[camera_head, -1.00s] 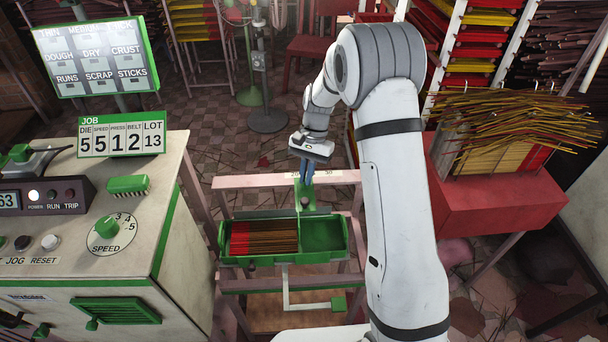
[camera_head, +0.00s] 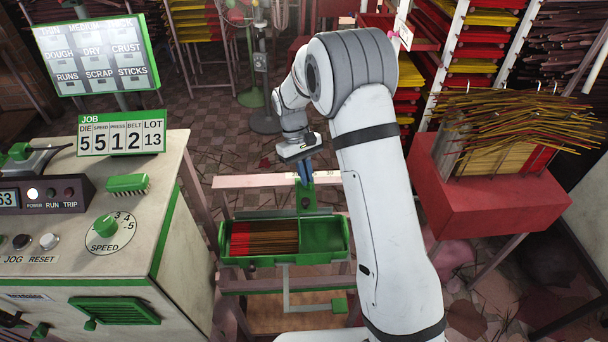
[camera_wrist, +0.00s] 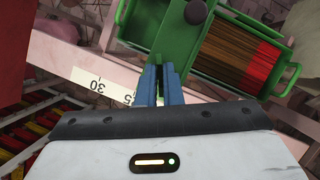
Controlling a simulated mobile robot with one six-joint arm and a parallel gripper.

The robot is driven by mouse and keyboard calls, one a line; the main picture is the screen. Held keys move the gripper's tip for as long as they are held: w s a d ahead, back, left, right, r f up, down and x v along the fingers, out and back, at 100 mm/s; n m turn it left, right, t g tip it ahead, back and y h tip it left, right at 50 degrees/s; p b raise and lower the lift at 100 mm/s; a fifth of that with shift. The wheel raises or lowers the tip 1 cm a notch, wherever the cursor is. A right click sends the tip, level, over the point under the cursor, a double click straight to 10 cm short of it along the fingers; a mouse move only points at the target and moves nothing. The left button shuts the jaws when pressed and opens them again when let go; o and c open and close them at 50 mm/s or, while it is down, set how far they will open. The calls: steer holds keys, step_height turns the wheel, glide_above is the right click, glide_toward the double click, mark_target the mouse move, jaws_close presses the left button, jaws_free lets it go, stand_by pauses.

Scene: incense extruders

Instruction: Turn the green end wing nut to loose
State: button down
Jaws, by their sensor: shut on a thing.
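My gripper (camera_head: 305,173) points down at the rear rail of the stand, just behind the green tray (camera_head: 338,236). In the wrist view its blue fingers (camera_wrist: 161,84) are close together with a narrow green part, apparently the green end wing nut (camera_wrist: 163,76), between them. The fingers hide most of the nut, so its angle cannot be told. A green bracket (camera_wrist: 176,42) with a dark round knob (camera_wrist: 198,12) rises beside the fingertips and joins the tray. The tray holds brown sticks with red ends (camera_head: 265,238).
A pale rail with a number scale (camera_wrist: 98,84) runs beside the fingers. The control cabinet (camera_head: 165,215) stands at the left with a job sign (camera_head: 122,134). A red table (camera_head: 490,195) heaped with sticks stands at the right, with racks behind.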

mark_target(295, 182)
steer(key=n+t, duration=0.1)
steer(key=n, duration=0.2)
steer(key=n+h, duration=0.1)
steer(key=n, duration=0.2)
steer(key=shift+a+r+t+h, duration=0.2)
steer(key=shift+t+h, duration=0.1)
steer(key=shift+t, duration=0.1)
steer(key=shift+b, duration=0.3)
steer(key=c, duration=1.6)
jaws_free()
steer(key=shift+f, duration=0.2)
steer(key=shift+r, duration=0.1)
steer(key=v, duration=0.7)
steer(key=shift+a+r+b, duration=0.1)
steer(key=shift+r+b, duration=0.2)
